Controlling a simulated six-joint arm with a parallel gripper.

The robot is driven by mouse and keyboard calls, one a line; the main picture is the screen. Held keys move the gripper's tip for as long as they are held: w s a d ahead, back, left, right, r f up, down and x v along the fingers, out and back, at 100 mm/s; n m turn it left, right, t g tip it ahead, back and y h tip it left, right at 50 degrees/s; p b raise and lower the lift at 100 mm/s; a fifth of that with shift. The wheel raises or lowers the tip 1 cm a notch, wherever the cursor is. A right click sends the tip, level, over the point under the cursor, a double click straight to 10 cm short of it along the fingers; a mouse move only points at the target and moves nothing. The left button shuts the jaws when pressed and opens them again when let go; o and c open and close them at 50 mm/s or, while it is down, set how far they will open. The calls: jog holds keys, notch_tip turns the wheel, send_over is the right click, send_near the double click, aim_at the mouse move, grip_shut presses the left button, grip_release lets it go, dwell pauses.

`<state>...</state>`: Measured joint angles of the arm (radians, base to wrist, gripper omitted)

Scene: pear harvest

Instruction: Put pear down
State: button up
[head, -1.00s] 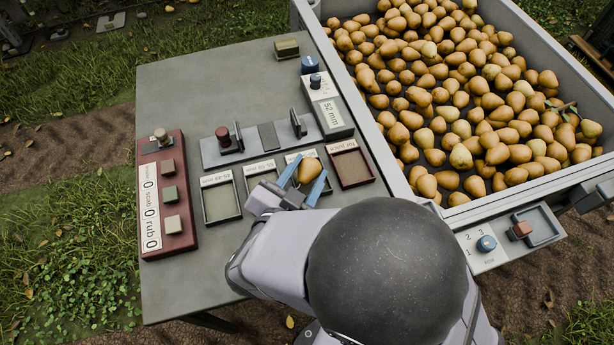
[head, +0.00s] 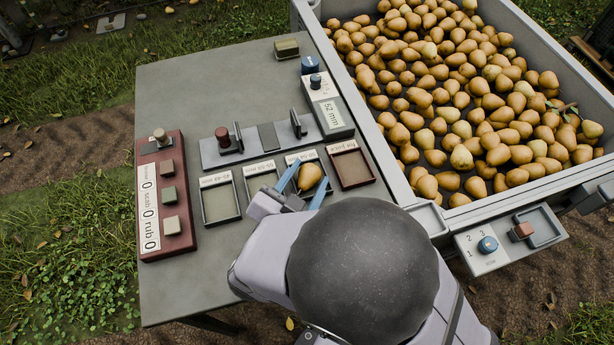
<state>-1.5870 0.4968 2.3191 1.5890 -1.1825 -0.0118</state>
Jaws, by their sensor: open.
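One pear (head: 310,175) is at the third of the small trays on the grey table, counted from the left, under a white label. My gripper (head: 307,181) has its two blue fingers spread, one on each side of this pear. The fingers look apart from it. The third tray (head: 291,158) is mostly hidden by the pear and my gripper. From this angle I cannot tell whether the pear fully rests on the tray floor.
Two empty trays (head: 220,203) (head: 258,168) lie to the left and a brown-floored tray (head: 351,165) to the right. A gauge rail (head: 212,156) and a "52 mm" display (head: 331,116) stand behind. A red counter board (head: 165,236) is at left. A pear-filled bin (head: 380,147) borders the table's right.

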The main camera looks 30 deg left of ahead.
jog(key=shift+p+v, duration=0.45)
jog(key=shift+v, duration=3.4)
jog(key=shift+r, duration=0.1)
jog(key=shift+w, duration=0.1)
